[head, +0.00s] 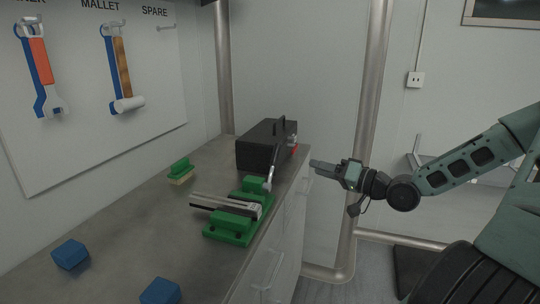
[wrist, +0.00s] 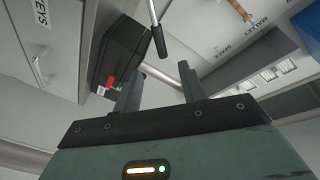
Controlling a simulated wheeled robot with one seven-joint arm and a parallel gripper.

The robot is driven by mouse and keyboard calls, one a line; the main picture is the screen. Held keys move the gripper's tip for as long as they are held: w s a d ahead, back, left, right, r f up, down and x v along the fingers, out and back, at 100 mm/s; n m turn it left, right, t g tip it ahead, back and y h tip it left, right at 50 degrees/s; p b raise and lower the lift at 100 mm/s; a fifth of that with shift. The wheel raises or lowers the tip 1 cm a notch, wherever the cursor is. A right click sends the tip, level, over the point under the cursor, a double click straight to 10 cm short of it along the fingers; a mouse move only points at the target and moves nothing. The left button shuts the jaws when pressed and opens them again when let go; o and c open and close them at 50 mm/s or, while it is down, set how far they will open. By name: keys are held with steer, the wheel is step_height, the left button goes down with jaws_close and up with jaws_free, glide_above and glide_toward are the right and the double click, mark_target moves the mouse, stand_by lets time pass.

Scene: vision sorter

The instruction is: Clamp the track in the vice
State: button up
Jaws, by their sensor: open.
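The green vice (head: 228,232) stands on the bench near its right edge. A silver and dark rail, which looks like the track (head: 222,201), lies across the vice and sticks out to the left. Whether it is clamped I cannot tell. The vice's lever (head: 271,171) rises steeply with a dark grip at its top. My gripper (head: 313,165) is off the bench edge, right of the lever, pointing left and empty. In the wrist view my gripper (wrist: 160,70) has its fingers apart, and the lever's dark grip (wrist: 159,42) shows beyond the fingertips, apart from them.
A black toolbox (head: 262,147) with a red part stands behind the vice; it also shows in the wrist view (wrist: 121,48). A green brush-like block (head: 180,168) and two blue blocks (head: 70,254) (head: 160,291) lie on the bench. Tools hang on the wall board (head: 80,140).

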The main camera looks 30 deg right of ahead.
mark_target(273, 164)
steer(key=p+x, duration=0.1)
steer(key=x, duration=1.6)
steer(key=shift+w, duration=0.15)
jaws_close()
